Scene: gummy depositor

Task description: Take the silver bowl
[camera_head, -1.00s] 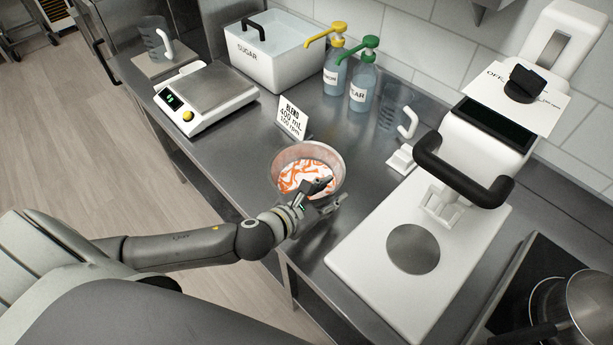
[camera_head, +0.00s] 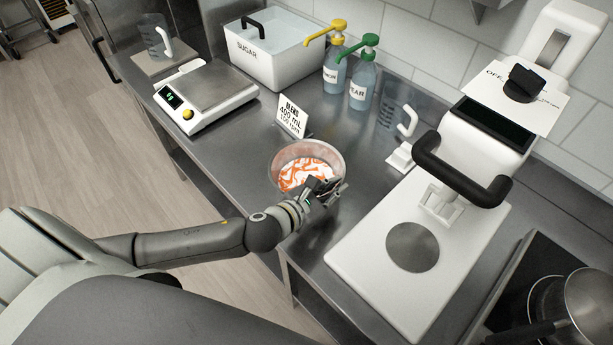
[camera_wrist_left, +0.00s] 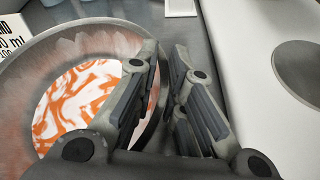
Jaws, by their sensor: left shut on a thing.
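The silver bowl (camera_head: 336,166) stands on the steel counter, with a white mix streaked with orange inside. Its inner wall (camera_wrist_left: 98,42) looks coated in pale reddish residue. My left gripper (camera_head: 334,187) is at the bowl's near right side. In the left wrist view, the left gripper's fingers (camera_wrist_left: 163,58) are close together and shut on the bowl's rim, one inside and one outside. The fingers hide part of the rim. My right gripper is in neither view.
A white machine base (camera_head: 370,262) with a round metal disc (camera_head: 412,247) stands right of the bowl. A "BLEND" card (camera_head: 291,117) stands just behind it. A scale (camera_head: 205,97), sugar bin (camera_head: 275,58), pump bottles (camera_head: 361,88) and measuring jug (camera_head: 392,119) stand farther back.

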